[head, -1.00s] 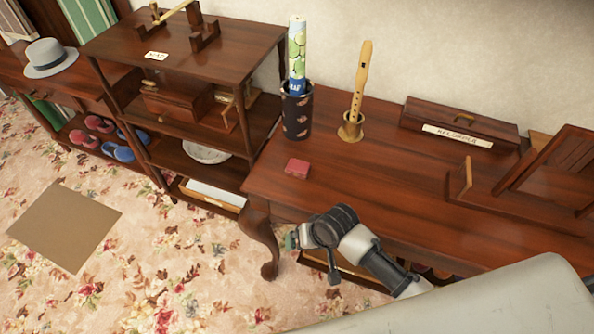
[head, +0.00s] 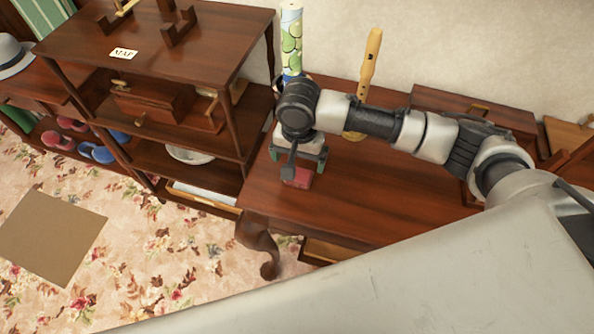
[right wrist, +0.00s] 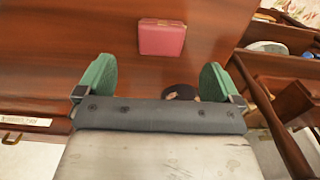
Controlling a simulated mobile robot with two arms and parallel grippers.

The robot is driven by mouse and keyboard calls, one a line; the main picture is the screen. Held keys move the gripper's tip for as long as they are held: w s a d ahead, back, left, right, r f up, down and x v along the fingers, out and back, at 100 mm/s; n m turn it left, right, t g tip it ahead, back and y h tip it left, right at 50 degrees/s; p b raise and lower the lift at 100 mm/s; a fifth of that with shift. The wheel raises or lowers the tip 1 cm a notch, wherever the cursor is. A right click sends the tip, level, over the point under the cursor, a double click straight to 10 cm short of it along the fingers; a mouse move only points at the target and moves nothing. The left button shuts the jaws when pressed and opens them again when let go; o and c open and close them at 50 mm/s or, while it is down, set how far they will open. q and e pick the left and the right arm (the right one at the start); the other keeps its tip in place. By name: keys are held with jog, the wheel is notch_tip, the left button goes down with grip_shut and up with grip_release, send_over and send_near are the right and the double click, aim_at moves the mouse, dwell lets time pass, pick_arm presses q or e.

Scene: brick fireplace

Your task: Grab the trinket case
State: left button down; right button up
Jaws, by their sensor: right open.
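The trinket case is a small red box (head: 298,178) on the wooden table, near its left end. In the right wrist view the case (right wrist: 162,37) looks pinkish red and lies beyond the fingertips, between their lines. My right gripper (head: 298,157) is just above the case in the head view, partly covering it. The case appears untouched on the table. My left gripper is not in view.
A dark cup with a rolled green-and-white paper (head: 291,40) stands behind my gripper. A wooden recorder (head: 369,65) stands on the table at the back, left of a long dark box (head: 470,105). A shelf unit (head: 200,55) stands left of the table.

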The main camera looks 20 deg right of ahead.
aim_at(298, 178)
notch_tip(298, 178, down, 2)
jog(key=shift+s+f, duration=0.1)
jog(key=shift+f, duration=0.3)
jog(key=f, duration=0.4)
jog(key=shift+s+a+f, duration=0.15)
jog(key=shift+s+a, duration=0.1)
jog(key=shift+f, duration=0.25)
jog(key=shift+c, duration=1.6)
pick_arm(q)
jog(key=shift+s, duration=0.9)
pick_arm(e)
jog(key=c, duration=0.7)
